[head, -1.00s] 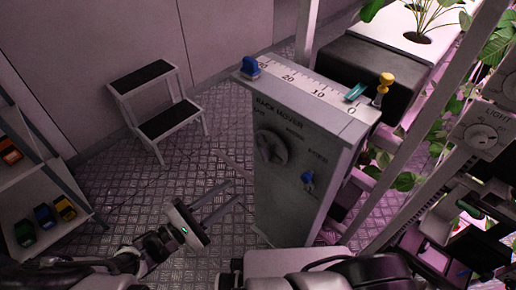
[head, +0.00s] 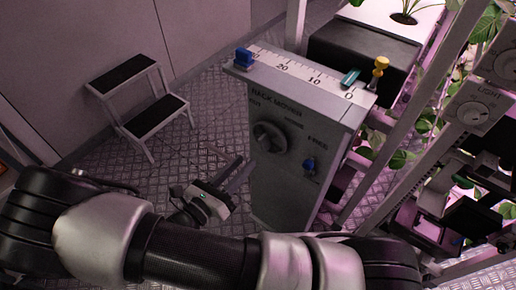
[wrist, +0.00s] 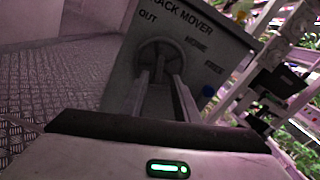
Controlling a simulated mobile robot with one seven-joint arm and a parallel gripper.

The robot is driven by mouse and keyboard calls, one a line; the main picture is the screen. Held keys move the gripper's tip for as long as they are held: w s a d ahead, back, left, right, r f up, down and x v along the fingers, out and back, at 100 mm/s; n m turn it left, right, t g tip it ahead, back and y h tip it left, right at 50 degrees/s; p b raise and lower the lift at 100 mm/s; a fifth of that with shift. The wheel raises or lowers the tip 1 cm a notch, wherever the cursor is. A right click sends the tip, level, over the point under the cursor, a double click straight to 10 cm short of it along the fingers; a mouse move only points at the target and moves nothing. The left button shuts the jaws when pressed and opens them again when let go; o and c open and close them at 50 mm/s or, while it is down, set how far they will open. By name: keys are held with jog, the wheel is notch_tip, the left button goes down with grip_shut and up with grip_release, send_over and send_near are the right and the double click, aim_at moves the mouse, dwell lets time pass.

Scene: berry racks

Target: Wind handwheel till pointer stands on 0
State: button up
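The scale (head: 299,74) on the box top reads 20, 10, 0 from left to right. A teal pointer (head: 350,77) stands at the scale's far edge, between 10 and 0 and nearer 0; its exact reading is unclear. My gripper (head: 244,169) is open and empty, low and left of the wheel in the head view. In the wrist view its fingers (wrist: 160,83) point at the wheel; contact cannot be told.
A small blue knob (head: 309,165) sits on the box front. A step stool (head: 140,100) stands at the left. Rack posts and plants (head: 425,120) crowd the right.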

aim_at(261, 146)
jog(key=x, duration=0.8)
jog(key=shift+b, duration=0.4)
jog(key=shift+c, duration=0.4)
grip_shut()
